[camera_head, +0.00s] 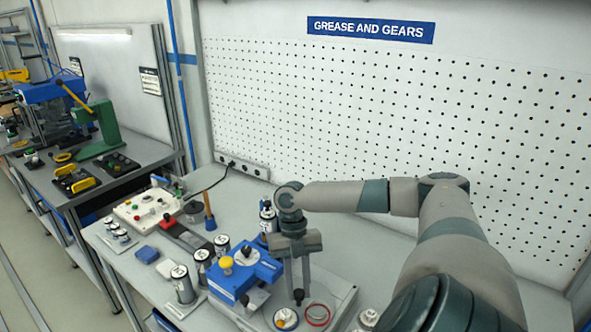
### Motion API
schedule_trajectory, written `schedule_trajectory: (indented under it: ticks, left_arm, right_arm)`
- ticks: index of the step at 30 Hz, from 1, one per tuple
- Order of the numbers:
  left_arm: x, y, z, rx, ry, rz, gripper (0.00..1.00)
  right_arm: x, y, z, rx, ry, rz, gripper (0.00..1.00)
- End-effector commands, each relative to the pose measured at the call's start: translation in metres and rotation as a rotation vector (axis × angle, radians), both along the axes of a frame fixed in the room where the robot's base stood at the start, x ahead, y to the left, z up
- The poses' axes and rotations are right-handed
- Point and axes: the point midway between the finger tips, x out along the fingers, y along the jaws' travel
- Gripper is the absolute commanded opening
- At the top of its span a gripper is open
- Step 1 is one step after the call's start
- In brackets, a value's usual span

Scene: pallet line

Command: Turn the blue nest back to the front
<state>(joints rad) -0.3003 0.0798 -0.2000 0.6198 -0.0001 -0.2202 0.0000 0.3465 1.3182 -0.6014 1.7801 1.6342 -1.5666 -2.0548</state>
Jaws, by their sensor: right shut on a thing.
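My right gripper (296,284) reaches down over the grey base plate (345,300) beside the blue press. Its jaws are shut on a small dark knob (299,296); the fingers hide part of it. A round nest with a blue rim (285,319) sits at the bottom of the view, just in front of the gripper, with a pale part and a yellowish centre in it. A nest with a red rim (317,315) lies to its right and looks empty. The lower edge of the view cuts close to both. My left gripper is not in view.
The blue press (243,270) with a yellow knob stands close left of the gripper. Several dark cylinders with white labels (182,284) stand further left. A white-topped part (368,318) lies at right. A pegboard (400,120) closes the back; the bench behind my arm is mostly clear.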

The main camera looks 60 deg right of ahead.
Motion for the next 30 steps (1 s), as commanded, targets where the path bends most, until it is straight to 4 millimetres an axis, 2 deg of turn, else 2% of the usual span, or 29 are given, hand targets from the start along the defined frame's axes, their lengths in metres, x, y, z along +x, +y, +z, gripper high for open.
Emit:
schedule_trajectory:
  ticks: [8, 9, 11, 23, 30]
  left_arm:
    - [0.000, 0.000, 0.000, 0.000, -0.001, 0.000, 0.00]
    - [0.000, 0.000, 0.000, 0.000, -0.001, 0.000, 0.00]
    - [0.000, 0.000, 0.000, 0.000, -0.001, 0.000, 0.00]
    - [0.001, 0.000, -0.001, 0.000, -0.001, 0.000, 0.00]
    - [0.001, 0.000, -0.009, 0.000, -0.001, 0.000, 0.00]
  right_arm:
    - [0.000, 0.000, 0.000, 0.001, -0.001, 0.002, 0.00]
    - [0.000, 0.000, 0.000, 0.001, -0.001, 0.002, 0.28]
    - [0.000, 0.000, 0.000, 0.001, -0.001, 0.002, 0.41]
    - [0.001, 0.000, 0.002, 0.000, 0.000, 0.001, 0.41]
    - [0.007, -0.006, 0.018, 0.000, -0.002, 0.001, 0.41]
